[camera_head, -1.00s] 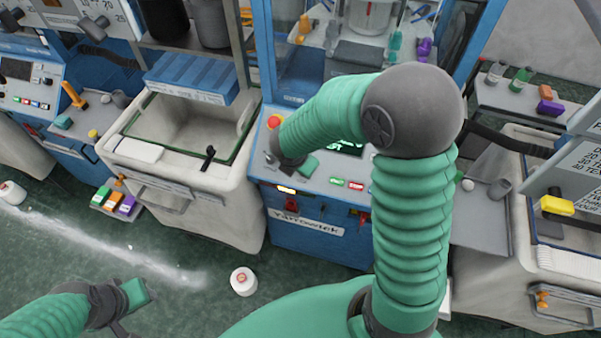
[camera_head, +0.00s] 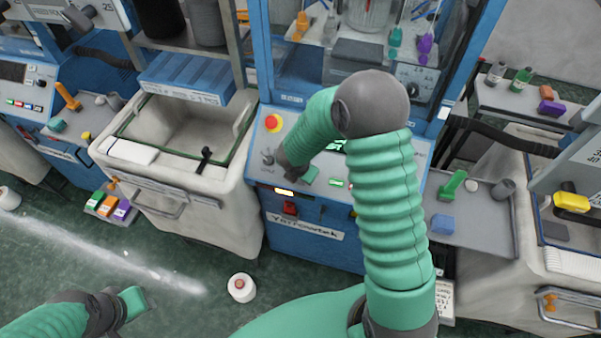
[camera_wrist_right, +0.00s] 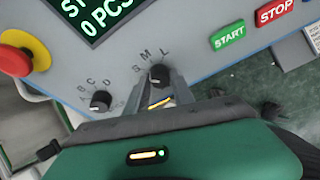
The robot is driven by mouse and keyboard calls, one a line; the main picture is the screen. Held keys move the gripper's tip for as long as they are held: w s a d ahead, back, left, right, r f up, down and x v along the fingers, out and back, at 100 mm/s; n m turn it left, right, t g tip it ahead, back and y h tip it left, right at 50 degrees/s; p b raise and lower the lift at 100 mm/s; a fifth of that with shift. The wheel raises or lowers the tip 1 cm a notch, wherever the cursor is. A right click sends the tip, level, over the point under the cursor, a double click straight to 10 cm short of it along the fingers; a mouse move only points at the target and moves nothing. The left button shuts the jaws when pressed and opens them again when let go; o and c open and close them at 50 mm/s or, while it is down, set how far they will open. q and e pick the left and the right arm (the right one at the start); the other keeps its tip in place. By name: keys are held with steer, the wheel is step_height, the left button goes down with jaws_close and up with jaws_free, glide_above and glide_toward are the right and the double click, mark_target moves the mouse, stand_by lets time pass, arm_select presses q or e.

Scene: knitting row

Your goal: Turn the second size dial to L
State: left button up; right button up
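The size dial (camera_wrist_right: 158,76) is a small dark knob on the grey control panel (camera_wrist_right: 205,75), with S, M and L printed around its upper side. Its exact pointer setting is too small to read surely. My right gripper (camera_wrist_right: 161,88) reaches in from below with two thin grey fingers apart; their tips are at either side of the knob. I cannot tell whether they touch it. In the head view my right gripper (camera_head: 298,173) is low over the panel's left part, its fingers hidden. My left gripper (camera_head: 135,301) hangs at lower left over the floor, its fingers unclear.
A second dial (camera_wrist_right: 100,101) marked with letters sits left of the size dial. A red emergency button (camera_wrist_right: 16,60) on yellow is at far left, a display (camera_wrist_right: 98,15) above. START (camera_wrist_right: 227,37) and STOP (camera_wrist_right: 273,12) buttons are right. A yarn cone (camera_head: 241,288) stands on the floor.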

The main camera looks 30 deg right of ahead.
jaws_close()
steer(key=shift+f+m+b, duration=0.1)
steer(key=shift+m+b, duration=0.2)
steer(key=shift+b, duration=0.3)
steer(key=m+b, duration=0.2)
steer(key=b, duration=0.2)
steer(key=m+t+b, duration=0.1)
steer(key=m+b, duration=0.2)
steer(key=b, duration=0.1)
steer(key=m+t+b, duration=0.1)
steer(key=m+b, duration=0.2)
steer(key=b, duration=0.1)
steer(key=shift+f+b, duration=0.3)
steer(key=shift+b, duration=0.05)
steer(key=m+t+b, duration=0.1)
steer(key=m+b, duration=0.2)
steer(key=b, duration=0.3)
steer(key=m+b, duration=0.4)
steer(key=b, duration=0.2)
steer(key=shift+s+t+h, duration=0.15)
steer(key=shift+t+h, duration=0.15)
steer(key=shift+t, duration=0.1)
steer(key=shift+r+m+b, duration=0.2)
steer(key=shift+m+b, duration=0.7)
steer(key=shift+b, duration=0.25)
